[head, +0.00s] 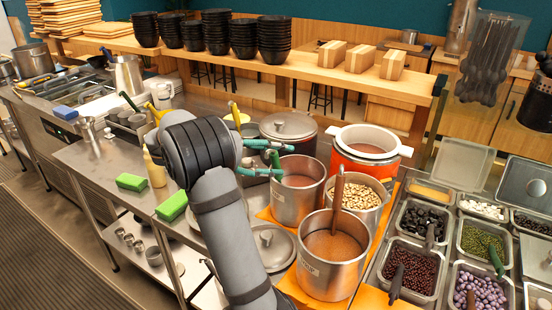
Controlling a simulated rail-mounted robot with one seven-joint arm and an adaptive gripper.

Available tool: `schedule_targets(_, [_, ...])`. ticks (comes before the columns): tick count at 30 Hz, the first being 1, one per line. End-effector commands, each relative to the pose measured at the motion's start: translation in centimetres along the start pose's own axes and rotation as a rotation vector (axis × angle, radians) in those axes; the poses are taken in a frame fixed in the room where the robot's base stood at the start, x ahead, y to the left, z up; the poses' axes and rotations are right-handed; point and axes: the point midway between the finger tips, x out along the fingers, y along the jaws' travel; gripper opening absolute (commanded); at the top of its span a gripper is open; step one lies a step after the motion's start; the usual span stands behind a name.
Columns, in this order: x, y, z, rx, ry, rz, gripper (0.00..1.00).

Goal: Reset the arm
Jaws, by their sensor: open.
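My dark grey arm rises from the bottom centre of the head view and bends at a thick elbow. My gripper (287,162) shows just right of that elbow, with two green fingers spread apart, one above the other. It points right, near the left rim of a steel pot (299,205) of brownish liquid. The fingers look open and I see nothing held between them. The gripper's base is partly hidden behind my arm. I cannot tell its exact height above the pots.
A steel pot with a ladle (327,268), a pot of pale beans (371,191) and an orange cooker (365,150) crowd the right of my arm. Topping pans (412,265) fill the far right. Black bowls (274,40) stack on the back shelf. Green sponges (131,182) lie left.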

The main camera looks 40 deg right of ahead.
Motion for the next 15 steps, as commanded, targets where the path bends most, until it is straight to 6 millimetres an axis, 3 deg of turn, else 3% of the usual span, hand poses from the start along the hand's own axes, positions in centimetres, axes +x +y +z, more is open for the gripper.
schedule_targets(1, [-0.6, 0.0, -1.0, 0.002, 0.000, -0.001, 0.53])
schedule_targets(15, [-4.1, 0.1, -6.1, 0.001, 0.001, -0.002, 0.53])
